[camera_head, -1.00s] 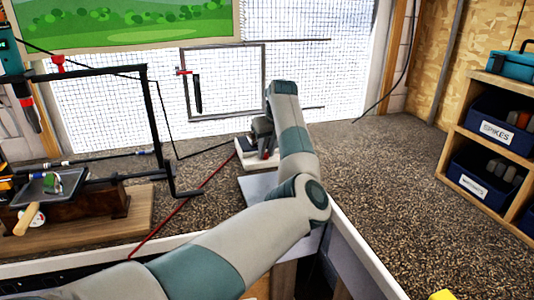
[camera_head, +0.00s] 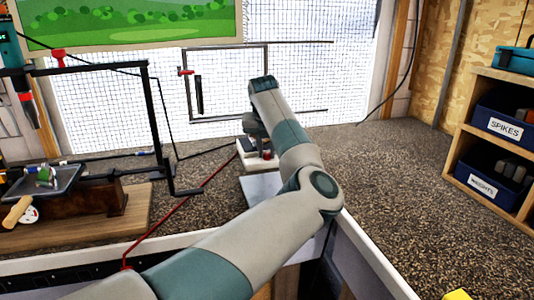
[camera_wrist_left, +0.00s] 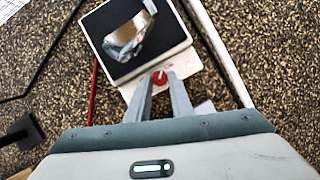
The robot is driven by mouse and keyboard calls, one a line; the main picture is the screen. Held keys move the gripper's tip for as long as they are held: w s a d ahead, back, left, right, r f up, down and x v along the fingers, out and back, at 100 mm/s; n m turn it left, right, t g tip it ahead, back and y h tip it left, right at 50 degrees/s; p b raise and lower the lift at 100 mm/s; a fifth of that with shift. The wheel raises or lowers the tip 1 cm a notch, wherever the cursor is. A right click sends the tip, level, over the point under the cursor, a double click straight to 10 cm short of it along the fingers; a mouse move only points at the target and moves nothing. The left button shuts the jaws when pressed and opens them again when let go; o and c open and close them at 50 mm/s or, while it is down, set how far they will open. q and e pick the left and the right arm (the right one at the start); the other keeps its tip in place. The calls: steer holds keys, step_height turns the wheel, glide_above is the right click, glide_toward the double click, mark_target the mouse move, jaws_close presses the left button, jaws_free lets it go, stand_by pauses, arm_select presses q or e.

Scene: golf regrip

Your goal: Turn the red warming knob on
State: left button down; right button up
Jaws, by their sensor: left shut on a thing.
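The red knob (camera_wrist_left: 159,77) with a pale pointer line sits on the front face of a white warming unit (camera_wrist_left: 185,58) with a dark top. My left gripper (camera_wrist_left: 160,82) has its two fingers closed on either side of the knob, as the left wrist view shows. In the head view the white unit (camera_head: 246,160) stands on the bench, and my left arm and gripper partly cover it. A small red spot of the knob (camera_head: 267,155) shows beside the gripper there. My right gripper is in neither view.
A grey metallic object (camera_wrist_left: 130,35) lies on the unit's dark top. Shelves with blue bins (camera_head: 494,180) are at the right. The bench between them is clear.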

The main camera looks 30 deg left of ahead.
arm_select(q)
steer(key=c, duration=1.8)
jaws_free()
steer(key=shift+c, duration=0.2)
steer(key=shift+r, duration=0.15)
steer(key=shift+s+d+r, duration=0.1)
steer(key=shift+s+r, duration=0.1)
steer(key=shift+r, duration=0.35)
steer(key=b+v, duration=0.2)
steer(key=v, duration=1.4)
steer(key=shift+s, duration=0.15)
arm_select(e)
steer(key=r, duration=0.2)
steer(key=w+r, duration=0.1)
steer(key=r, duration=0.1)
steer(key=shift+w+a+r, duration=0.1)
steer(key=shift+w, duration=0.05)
arm_select(q)
steer(key=shift+d+f, duration=0.15)
